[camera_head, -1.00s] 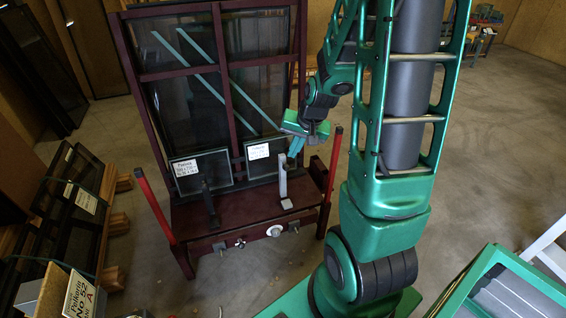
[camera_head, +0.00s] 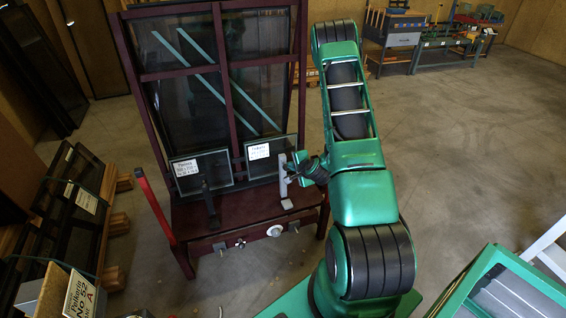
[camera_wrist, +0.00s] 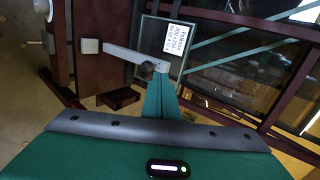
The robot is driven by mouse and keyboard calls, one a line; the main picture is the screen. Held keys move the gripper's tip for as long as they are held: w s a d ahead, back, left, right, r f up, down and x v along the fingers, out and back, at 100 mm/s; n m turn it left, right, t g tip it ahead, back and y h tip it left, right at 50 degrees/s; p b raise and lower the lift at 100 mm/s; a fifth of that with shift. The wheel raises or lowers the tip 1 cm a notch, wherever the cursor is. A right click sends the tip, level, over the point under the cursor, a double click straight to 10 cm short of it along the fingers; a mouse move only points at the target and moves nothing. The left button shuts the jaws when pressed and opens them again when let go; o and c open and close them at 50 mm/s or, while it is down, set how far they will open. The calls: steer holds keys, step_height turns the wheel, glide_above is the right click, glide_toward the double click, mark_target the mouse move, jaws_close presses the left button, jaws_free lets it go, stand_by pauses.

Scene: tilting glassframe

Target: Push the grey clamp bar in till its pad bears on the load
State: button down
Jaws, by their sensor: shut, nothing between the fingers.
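The grey clamp bar (camera_head: 283,182) stands upright at the right of the dark red rack's ledge, in front of a small labelled glass pane (camera_head: 270,158). In the wrist view the clamp bar (camera_wrist: 128,56) runs from a pale square block towards the pane (camera_wrist: 178,42), with a dark round knob near its far end. My gripper (camera_wrist: 160,78) is shut and empty, its teal fingers at the bar's far end by the knob. I cannot tell whether they touch. Whether the pad meets the pane cannot be made out.
A dark second clamp bar (camera_head: 209,203) stands at the left before another labelled pane (camera_head: 201,172). A red post (camera_head: 155,205) rises at the rack's left front. Framed panes (camera_head: 70,215) lean at far left. A green cart (camera_head: 500,285) stands at lower right.

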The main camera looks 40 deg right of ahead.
steer(key=f+m, duration=0.1)
glide_toward(281, 159)
step_height(281, 159, down, 4)
steer(key=w, duration=0.1)
steer(key=shift+w+d+r+h, duration=0.1)
steer(key=shift+w+d+h, duration=0.05)
steer(key=shift+w, duration=0.45)
steer(key=shift+w+d+r+h, duration=0.1)
steer(key=shift+w+d+h, duration=0.1)
steer(key=shift+w, duration=0.35)
steer(key=shift+w+d+f, duration=0.1)
steer(key=shift+w+d, duration=0.05)
steer(key=shift+w, duration=0.2)
steer(key=shift+w+d, duration=0.15)
steer(key=shift+w, duration=0.2)
steer(key=shift+w, duration=0.1)
